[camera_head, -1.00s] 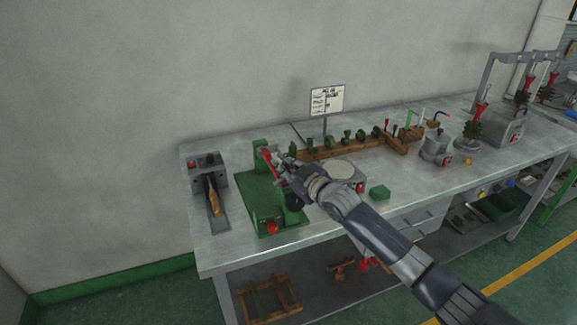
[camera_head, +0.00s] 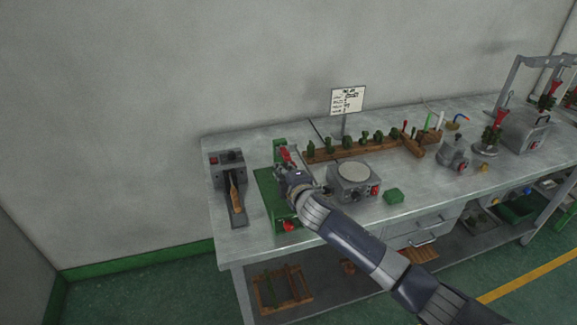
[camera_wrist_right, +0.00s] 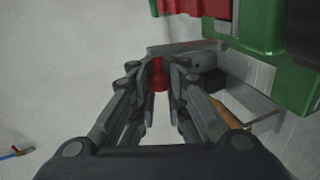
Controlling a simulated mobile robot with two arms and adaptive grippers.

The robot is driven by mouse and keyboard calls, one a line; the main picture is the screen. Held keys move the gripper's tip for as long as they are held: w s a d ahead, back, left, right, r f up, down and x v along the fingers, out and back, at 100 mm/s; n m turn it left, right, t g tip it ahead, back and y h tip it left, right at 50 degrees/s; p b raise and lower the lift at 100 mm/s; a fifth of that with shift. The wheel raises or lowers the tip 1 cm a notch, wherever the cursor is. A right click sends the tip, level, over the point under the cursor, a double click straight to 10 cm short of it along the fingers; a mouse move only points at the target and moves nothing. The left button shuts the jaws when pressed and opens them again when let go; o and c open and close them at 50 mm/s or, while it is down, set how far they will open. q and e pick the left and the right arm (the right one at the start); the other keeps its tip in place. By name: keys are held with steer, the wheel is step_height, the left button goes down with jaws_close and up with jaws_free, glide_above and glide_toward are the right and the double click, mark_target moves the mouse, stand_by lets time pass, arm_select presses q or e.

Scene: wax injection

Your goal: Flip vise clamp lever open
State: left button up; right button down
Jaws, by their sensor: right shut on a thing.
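The green vise (camera_head: 265,187) stands on the left part of the workbench. In the right wrist view its green body (camera_wrist_right: 262,28) and a red part (camera_wrist_right: 205,8) fill the upper right. My right gripper (camera_head: 285,170) is over the vise, and my arm hides part of it. In the wrist view the right gripper (camera_wrist_right: 160,88) is shut on the red knob (camera_wrist_right: 158,74) of the clamp lever. A grey bar (camera_wrist_right: 185,47) lies just beyond the knob. The lever's exact angle is hard to tell. My left gripper is not in view.
A grey device (camera_head: 228,172) with a brown-handled tool (camera_head: 236,200) stands left of the vise. A wooden rack (camera_head: 350,151) lies behind.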

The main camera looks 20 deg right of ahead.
steer(key=shift+s+a+f+n+h, duration=0.15)
steer(key=shift+a+f+n+h, duration=0.45)
steer(key=shift+n, duration=0.5)
steer(key=shift+s+a+f+n+h, duration=0.1)
steer(key=shift+a+f+n+h, duration=0.2)
steer(key=shift+a+f+n, duration=0.65)
steer(key=shift+d+r, duration=0.1)
steer(key=shift+d, duration=0.15)
steer(key=c, duration=1.9)
jaws_free()
steer(key=shift+o, duration=0.4)
steer(key=shift+s+r, duration=0.25)
steer(key=shift+r, duration=0.2)
steer(key=shift+w, duration=0.1)
steer(key=shift+d, duration=0.1)
